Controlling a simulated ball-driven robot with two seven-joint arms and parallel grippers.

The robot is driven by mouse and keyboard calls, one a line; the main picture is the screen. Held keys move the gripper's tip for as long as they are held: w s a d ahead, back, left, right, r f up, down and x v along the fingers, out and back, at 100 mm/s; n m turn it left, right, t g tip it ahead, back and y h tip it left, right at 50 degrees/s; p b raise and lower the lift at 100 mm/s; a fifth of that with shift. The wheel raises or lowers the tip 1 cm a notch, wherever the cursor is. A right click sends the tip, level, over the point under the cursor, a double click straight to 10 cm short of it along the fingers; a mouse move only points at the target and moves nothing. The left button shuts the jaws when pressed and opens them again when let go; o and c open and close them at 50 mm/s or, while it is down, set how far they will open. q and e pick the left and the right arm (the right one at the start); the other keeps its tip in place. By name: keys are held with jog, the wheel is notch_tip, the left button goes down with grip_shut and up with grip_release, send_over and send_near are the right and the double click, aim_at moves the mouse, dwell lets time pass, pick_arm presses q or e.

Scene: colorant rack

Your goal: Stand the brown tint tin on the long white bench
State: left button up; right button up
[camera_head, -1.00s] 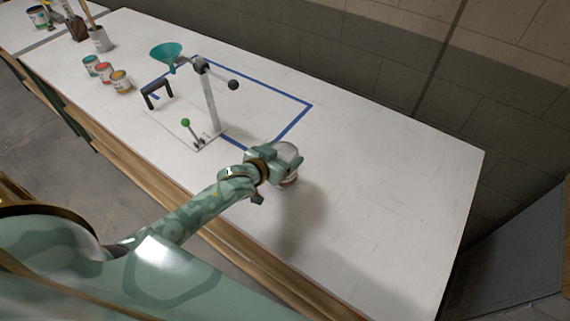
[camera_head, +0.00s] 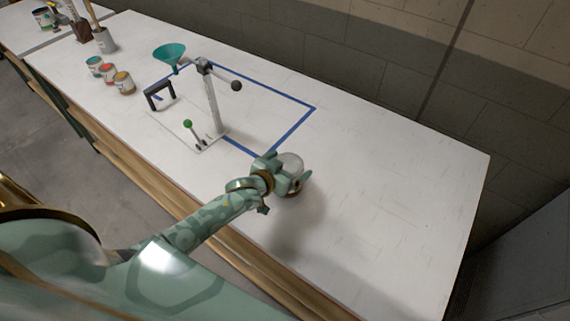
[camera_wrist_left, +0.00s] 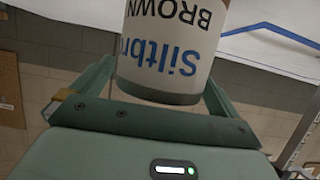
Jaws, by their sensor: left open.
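The brown tint tin (camera_head: 291,163) is at the near middle of the long white bench (camera_head: 390,210). It has a pale lid and a white label; in the left wrist view the tin (camera_wrist_left: 170,45) shows upside down with "Siltbr" and "BROWN" on it. My left gripper (camera_head: 284,172) is open, with one finger on each side of the tin. In the left wrist view the gripper (camera_wrist_left: 160,95) has its fingers spread around the tin. The tin's base is mostly hidden, so its contact with the bench is hard to see. My right gripper is not in view.
Blue tape (camera_head: 293,128) outlines an area behind the tin. A stand with a lever (camera_head: 213,100), a teal funnel (camera_head: 168,54) and a black handle (camera_head: 158,94) are there. Several small tins (camera_head: 107,73) stand far left. The bench's right end is clear.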

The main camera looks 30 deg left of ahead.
pick_arm(q)
jog(key=p+v, duration=0.2)
jog(key=v, duration=1)
